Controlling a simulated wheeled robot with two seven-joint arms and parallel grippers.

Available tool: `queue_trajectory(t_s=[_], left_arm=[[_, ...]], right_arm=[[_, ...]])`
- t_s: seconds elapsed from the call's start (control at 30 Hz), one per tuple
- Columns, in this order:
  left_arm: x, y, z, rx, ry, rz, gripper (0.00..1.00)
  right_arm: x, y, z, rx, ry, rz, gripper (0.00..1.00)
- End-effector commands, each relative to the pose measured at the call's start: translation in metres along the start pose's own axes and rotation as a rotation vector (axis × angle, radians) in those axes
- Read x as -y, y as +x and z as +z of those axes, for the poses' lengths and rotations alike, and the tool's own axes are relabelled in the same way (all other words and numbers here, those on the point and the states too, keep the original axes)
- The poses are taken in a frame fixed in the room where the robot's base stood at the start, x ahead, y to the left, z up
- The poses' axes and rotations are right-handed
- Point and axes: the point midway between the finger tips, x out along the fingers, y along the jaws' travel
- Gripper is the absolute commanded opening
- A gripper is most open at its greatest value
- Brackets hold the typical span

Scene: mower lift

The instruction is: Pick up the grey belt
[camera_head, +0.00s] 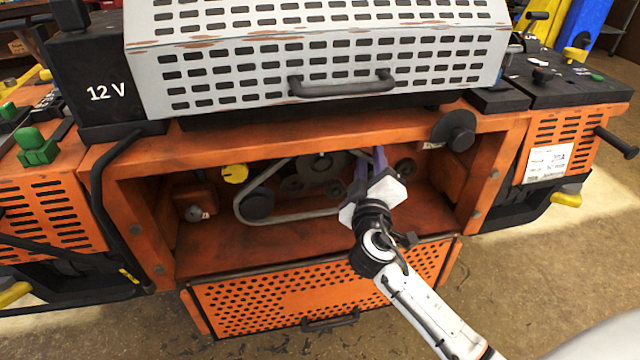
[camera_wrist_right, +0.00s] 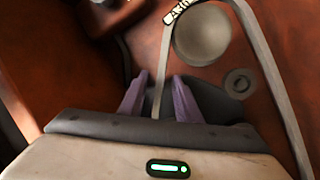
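The grey belt (camera_head: 247,188) is a thin loop around the pulleys in the open orange bay of the mower. It also shows in the right wrist view (camera_wrist_right: 165,50), one strand running down between my fingers and another along the right. My right gripper (camera_head: 370,161) reaches into the right part of the bay. In its wrist view the purple fingers (camera_wrist_right: 158,92) stand apart, one on each side of the near strand, with gaps on both sides. The gripper hides the right end of the belt in the head view. My left gripper is out of view.
A dark round pulley (camera_head: 258,205) and a yellow knob (camera_head: 235,173) sit in the bay's left part. A white slotted cover with a black handle (camera_head: 342,86) overhangs the bay. A perforated orange panel (camera_head: 270,296) lies below it.

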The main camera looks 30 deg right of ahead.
Motion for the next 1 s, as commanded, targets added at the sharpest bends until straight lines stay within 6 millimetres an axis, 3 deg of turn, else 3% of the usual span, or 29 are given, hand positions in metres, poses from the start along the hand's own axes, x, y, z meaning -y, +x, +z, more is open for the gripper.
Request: queue_trajectory(t_s=[0.33, 0.5, 1.0], left_arm=[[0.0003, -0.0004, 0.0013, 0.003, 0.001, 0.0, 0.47], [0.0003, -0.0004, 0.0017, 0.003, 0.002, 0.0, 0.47], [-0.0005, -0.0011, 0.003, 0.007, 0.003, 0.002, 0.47]], right_arm=[[0.0005, 0.0084, 0.0008, 0.001, 0.0, -0.001, 0.29], [0.0005, 0.0082, 0.0008, 0.001, 0.0, -0.001, 0.0], [-0.0026, 0.0082, -0.0022, 0.0, 0.003, 0.0, 0.0]])
